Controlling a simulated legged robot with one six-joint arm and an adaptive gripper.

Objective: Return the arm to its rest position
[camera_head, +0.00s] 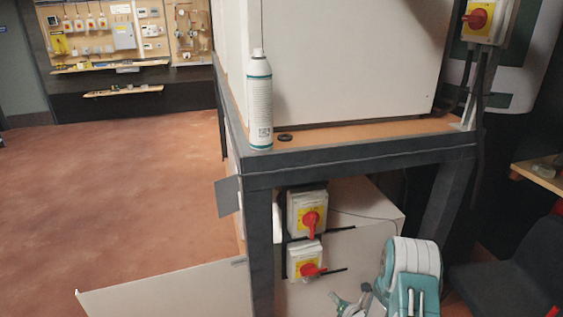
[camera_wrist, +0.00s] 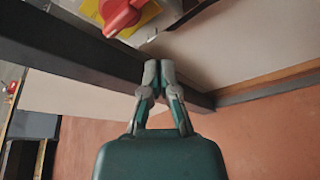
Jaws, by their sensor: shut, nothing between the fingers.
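My gripper (camera_head: 352,303) shows at the bottom of the head view, low in front of the frame's lower bay, next to my white and teal arm. In the wrist view my gripper (camera_wrist: 159,68) has its grey fingertips together with nothing between them. The fingers point toward a dark frame bar (camera_wrist: 90,55); I cannot tell whether they touch it. A red rotary switch on a yellow plate (camera_wrist: 122,14) shows at the top of the wrist view, apart from the fingers.
A dark metal frame (camera_head: 360,155) carries a white cabinet and a spray can (camera_head: 259,100). Below are two red-handled switches, an upper one (camera_head: 308,212) and a lower one (camera_head: 305,262). A white panel (camera_head: 170,293) juts left. A dark chair (camera_head: 505,275) stands right. Open floor (camera_head: 110,190) lies left.

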